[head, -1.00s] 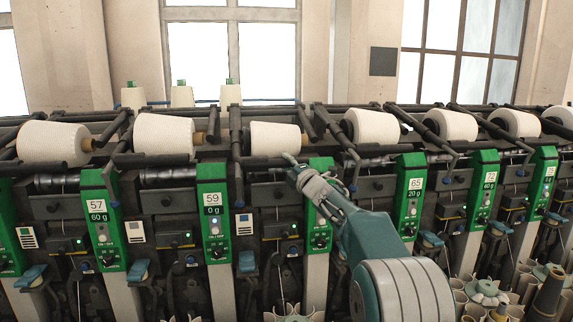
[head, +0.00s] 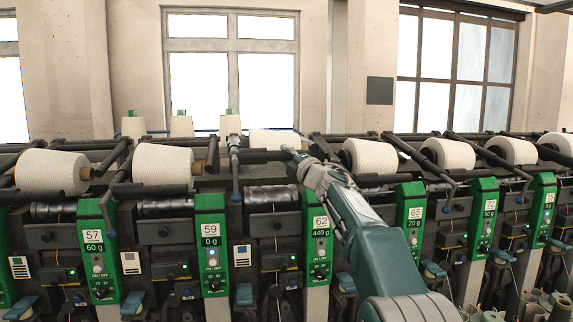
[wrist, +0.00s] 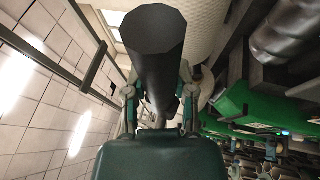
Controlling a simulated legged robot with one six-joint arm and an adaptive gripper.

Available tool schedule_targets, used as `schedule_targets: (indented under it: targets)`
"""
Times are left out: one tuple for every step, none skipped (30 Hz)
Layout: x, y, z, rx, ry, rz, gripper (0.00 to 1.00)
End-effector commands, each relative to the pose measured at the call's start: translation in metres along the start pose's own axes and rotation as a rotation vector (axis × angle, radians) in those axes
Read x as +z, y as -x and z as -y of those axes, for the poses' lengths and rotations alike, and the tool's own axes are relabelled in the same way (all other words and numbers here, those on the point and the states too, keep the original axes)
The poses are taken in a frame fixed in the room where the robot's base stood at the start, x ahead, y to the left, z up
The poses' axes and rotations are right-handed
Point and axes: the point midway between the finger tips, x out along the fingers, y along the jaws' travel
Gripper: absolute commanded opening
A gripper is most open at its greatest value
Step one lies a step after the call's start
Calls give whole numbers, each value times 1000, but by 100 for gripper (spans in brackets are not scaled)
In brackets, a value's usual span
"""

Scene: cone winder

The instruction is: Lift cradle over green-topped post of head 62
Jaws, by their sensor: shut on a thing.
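The head 62 post (head: 318,240) is green, and its display reads 440 g. The cradle (head: 262,157) of head 62 is raised, its dark bar higher than those of the neighbouring heads. Its white cone (head: 275,139) sits higher and further back than the other cones. My gripper (head: 292,156) is shut on the cradle's right end, above and slightly left of the post. In the wrist view, my gripper (wrist: 157,98) closes around a black cylindrical grip of the cradle (wrist: 153,45), beside the cone (wrist: 203,35). A green post top (wrist: 246,105) is below right.
Head 59's post (head: 211,245) stands left and head 65's post (head: 411,215) right, with cradles and white cones on both sides. Spare cones (head: 182,126) stand behind the machine. A bare dark drum (head: 265,197) lies under the raised cradle.

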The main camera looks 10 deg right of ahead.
Motion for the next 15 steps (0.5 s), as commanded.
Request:
schedule_targets:
  targets:
    - [-2, 0, 1, -1, -1, -3, 0]
    - [-2, 0, 1, -1, -1, -3, 0]
    - [-2, 0, 1, -1, -1, -3, 0]
    - [-2, 0, 1, -1, -1, -3, 0]
    - [-2, 0, 1, -2, -1, -3, 43]
    - [-2, 0, 2, -2, -1, -4, 61]
    - [-2, 0, 2, -2, -1, -3, 69]
    - [-1, 0, 2, -2, -1, -3, 69]
    - [-1, 0, 2, -2, -1, -3, 69]
    - [-1, 0, 2, -2, -1, -3, 69]
    - [-1, 0, 2, -2, -1, -2, 69]
    - [-1, 0, 2, -2, -1, -2, 69]
    - [-1, 0, 2, -2, -1, -2, 69]
    - [-1, 0, 2, -2, -1, -2, 69]
    - [0, 0, 2, -2, -1, -2, 69]
